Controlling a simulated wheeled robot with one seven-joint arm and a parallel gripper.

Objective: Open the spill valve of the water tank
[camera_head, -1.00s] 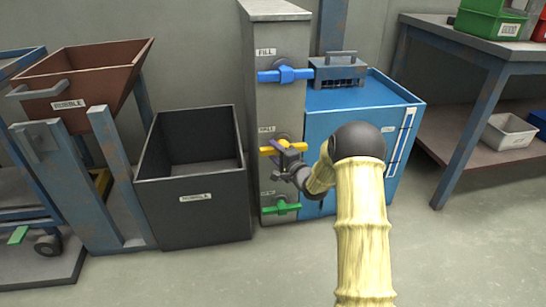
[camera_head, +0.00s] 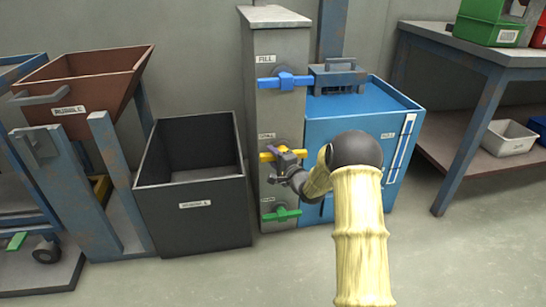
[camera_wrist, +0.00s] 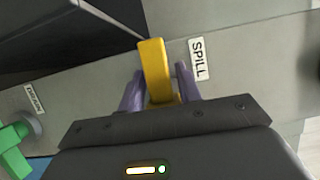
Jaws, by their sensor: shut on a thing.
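The water tank is a blue tank (camera_head: 350,125) beside a tall grey column (camera_head: 268,120) with three coloured valve handles. The spill valve (camera_head: 266,157) is the yellow handle in the middle of the column, lying about level. In the wrist view the yellow handle (camera_wrist: 154,65) stands between my purple fingers, beside the SPILL label (camera_wrist: 198,59). My gripper (camera_head: 280,155) is shut on this handle, which also shows my gripper (camera_wrist: 158,88) close to the panel. My gripper covers part of the handle in the head view.
The blue FILL valve (camera_head: 284,81) sits above and the green DRAIN valve (camera_head: 282,214) below on the same column. A dark open bin (camera_head: 193,212) stands close left. A workbench (camera_head: 480,62) stands at right. The floor in front is clear.

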